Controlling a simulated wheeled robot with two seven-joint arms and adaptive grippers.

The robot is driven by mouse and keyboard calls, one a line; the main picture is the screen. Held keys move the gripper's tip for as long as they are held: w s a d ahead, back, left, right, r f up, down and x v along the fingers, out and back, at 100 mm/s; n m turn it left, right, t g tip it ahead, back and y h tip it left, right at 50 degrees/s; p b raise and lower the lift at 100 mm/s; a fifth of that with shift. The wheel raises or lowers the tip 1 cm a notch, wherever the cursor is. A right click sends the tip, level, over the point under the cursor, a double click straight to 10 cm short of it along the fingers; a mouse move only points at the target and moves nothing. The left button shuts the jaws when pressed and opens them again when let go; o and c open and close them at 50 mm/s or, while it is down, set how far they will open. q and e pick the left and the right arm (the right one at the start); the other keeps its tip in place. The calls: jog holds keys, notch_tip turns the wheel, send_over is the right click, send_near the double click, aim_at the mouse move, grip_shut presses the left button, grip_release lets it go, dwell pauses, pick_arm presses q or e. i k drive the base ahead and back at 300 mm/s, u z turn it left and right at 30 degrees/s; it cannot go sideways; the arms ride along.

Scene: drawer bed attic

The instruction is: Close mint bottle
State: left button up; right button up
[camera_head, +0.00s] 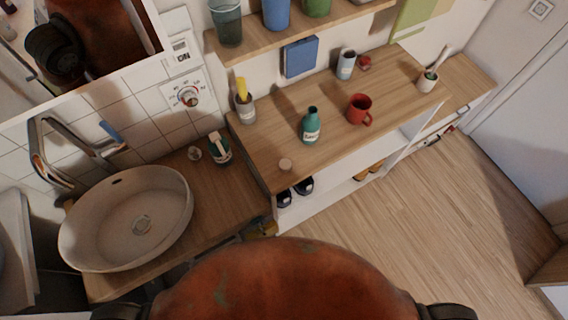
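The mint bottle (310,127) is a teal bottle with a white label. It stands upright on the wooden counter in the middle of the view, and its narrow neck shows no cap on it. A small pale round piece that looks like a cap (285,164) lies on the counter near the front edge, in front and to the left of the bottle, apart from it. Neither of my grippers is in view.
A red mug (359,109) stands right of the bottle. A grey cup with yellow items (243,104) is at the back left. A round sink (131,218) is at left. The shelf (300,33) overhangs the back. Counter around the bottle is clear.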

aim_at(311, 122)
jog(key=u, duration=2.9)
jog(key=k, duration=1.35)
jog(key=z, duration=0.85)
